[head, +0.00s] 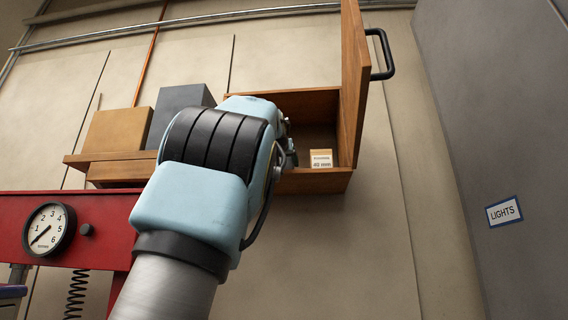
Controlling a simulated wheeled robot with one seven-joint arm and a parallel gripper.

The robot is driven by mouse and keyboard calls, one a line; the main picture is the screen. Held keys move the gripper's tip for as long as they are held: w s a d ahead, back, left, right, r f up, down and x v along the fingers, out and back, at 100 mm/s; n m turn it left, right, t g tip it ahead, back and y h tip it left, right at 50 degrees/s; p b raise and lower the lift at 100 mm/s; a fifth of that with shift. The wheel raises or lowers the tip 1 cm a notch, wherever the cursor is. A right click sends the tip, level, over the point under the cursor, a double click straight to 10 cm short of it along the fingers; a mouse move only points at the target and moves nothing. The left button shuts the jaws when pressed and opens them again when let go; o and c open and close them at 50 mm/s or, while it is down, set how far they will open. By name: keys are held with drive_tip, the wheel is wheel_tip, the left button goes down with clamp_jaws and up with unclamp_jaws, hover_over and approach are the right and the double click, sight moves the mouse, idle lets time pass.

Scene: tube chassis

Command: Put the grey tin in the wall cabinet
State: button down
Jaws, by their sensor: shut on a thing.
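The wall cabinet (309,181) is an open wooden box on the wall. Its wooden door (354,80) stands swung open at the right, with a black handle (382,54). My gripper (290,150) is mostly hidden behind my blue wrist, at the left part of the cabinet's opening. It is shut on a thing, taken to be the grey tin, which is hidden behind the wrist. Whether it touches the cabinet floor cannot be seen.
A small box labelled 40 mm (321,158) stands in the cabinet's right part. Left of the cabinet, a wooden shelf (115,171) bears a tan box (118,130) and a dark grey box (180,108). A red frame with a gauge (48,229) is lower left; a grey panel (480,120) is right.

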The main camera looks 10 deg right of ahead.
drive_tip(key=shift+f, duration=0.2)
unclamp_jaws()
drive_tip(key=shift+s+f+b, duration=0.1)
drive_tip(key=shift+s+b, duration=0.15)
drive_tip(key=shift+b, duration=0.15)
drive_tip(key=b+v, duration=0.7)
drive_tip(key=v, duration=0.3)
drive_tip(key=shift+s+a, duration=0.15)
drive_tip(key=shift+s, duration=0.05)
